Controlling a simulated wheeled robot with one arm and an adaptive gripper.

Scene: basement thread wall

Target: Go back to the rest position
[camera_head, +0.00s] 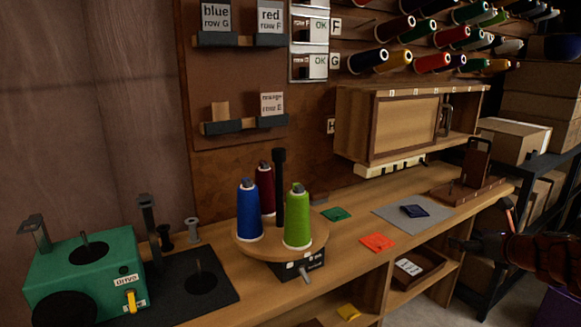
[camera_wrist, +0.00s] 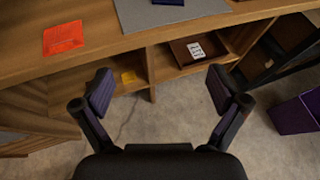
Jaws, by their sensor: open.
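My gripper (camera_wrist: 158,92) is open and empty in the wrist view. Its two dark fingers stand wide apart, above the floor in front of the workbench (camera_wrist: 100,62). In the head view my gripper (camera_head: 462,242) shows at the right, in front of the bench's right end, with my arm reaching in from the right edge. Nothing is between the fingers. The fingertips look dark and partly lost against the shelf behind them.
A turntable (camera_head: 330,236) carries blue, dark red and green cones. A green winder (camera_head: 85,265) stands at left. An orange patch (camera_head: 377,242) and grey mat (camera_head: 430,212) lie on the bench. A brown tray (camera_head: 432,262) sits below. A dark rack (camera_head: 535,170) stands right.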

